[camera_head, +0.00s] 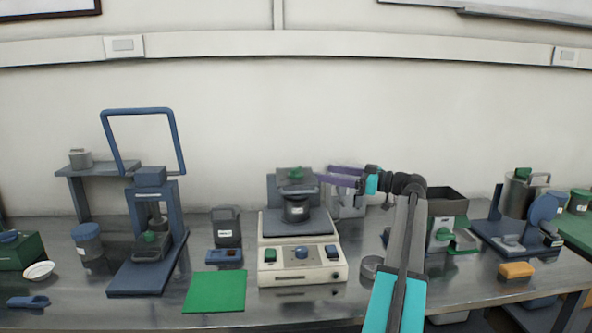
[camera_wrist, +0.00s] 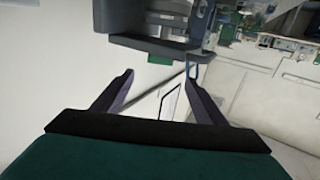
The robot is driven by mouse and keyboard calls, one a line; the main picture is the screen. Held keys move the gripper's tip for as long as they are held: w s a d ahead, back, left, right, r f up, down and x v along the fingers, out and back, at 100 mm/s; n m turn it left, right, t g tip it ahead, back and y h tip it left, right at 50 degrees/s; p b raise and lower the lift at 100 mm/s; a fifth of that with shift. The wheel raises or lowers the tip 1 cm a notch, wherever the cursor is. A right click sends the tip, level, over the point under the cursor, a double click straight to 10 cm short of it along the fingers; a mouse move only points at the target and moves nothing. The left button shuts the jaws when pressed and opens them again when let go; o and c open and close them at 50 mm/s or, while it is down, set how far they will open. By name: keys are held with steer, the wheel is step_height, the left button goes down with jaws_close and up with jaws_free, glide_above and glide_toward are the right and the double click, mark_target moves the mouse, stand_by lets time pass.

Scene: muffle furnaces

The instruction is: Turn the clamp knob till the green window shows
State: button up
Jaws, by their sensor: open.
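A cream bench machine (camera_head: 302,263) stands at the middle of the table, with a dark pot (camera_head: 296,209) on its top plate. Above the pot is a grey clamp head with a green knob (camera_head: 296,174), which looks like the clamp knob. My gripper (camera_head: 326,177) points left, with its purple fingers close to the right side of that head. In the wrist view my gripper (camera_wrist: 160,74) is open with nothing between its fingers. A grey part (camera_wrist: 160,45) with a small green piece (camera_wrist: 187,58) lies ahead of the fingertips. I cannot make out a green window.
A blue press-like stand (camera_head: 150,235) is left of the machine, and a green mat (camera_head: 216,291) lies in front. A grey box (camera_head: 447,203) stands to the right behind my arm. An orange block (camera_head: 516,272) lies near the right front. The wall is close behind.

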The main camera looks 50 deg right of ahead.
mark_target(298, 169)
steer(key=p+x, duration=0.1)
steer(key=x, duration=1.2)
steer(key=shift+c, duration=0.5)
steer(key=c, duration=1)
steer(key=shift+o, duration=0.2)
steer(key=shift+s, duration=0.1)
